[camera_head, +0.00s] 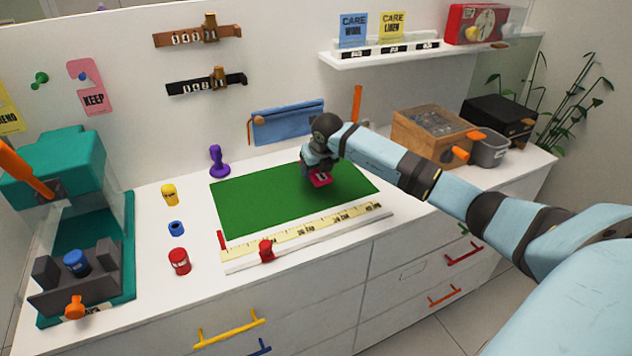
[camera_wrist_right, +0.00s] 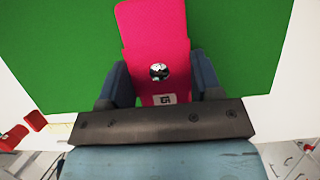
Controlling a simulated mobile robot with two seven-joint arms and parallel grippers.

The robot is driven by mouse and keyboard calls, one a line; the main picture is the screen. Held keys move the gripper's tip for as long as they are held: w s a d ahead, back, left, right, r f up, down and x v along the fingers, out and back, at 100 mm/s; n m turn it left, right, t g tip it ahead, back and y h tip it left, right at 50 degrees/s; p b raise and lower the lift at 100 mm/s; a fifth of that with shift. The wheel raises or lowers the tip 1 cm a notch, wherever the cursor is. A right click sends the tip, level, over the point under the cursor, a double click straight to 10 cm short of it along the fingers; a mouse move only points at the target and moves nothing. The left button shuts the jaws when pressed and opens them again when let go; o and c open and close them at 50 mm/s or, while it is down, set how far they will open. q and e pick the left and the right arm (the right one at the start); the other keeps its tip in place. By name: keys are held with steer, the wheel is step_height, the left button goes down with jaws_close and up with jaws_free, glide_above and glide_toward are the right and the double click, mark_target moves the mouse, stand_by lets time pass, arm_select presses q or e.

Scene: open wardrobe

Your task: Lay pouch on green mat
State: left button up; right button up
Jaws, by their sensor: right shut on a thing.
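The green mat (camera_head: 240,206) lies flat on the white counter, and it fills much of the right wrist view (camera_wrist_right: 60,60). My right gripper (camera_head: 318,170) is low over the right half of the mat. It is shut on a flat pink piece (camera_head: 321,180) with a round metal snap and a small white label. In the right wrist view the piece (camera_wrist_right: 153,30) sticks out between the fingers (camera_wrist_right: 160,78). I cannot tell whether it touches the mat. A blue pouch (camera_head: 285,124) stands against the wall behind the mat. My left gripper is not in view.
A yellow ruler (camera_head: 310,232) with a red slider (camera_head: 266,250) runs along the mat's front edge. Small yellow, blue and red pieces (camera_head: 179,261) stand left of it. A teal press (camera_head: 60,170) is far left; a wooden box (camera_head: 430,130) is to the right.

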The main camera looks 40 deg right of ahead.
step_height(320, 180, down, 5)
stand_by(0.4)
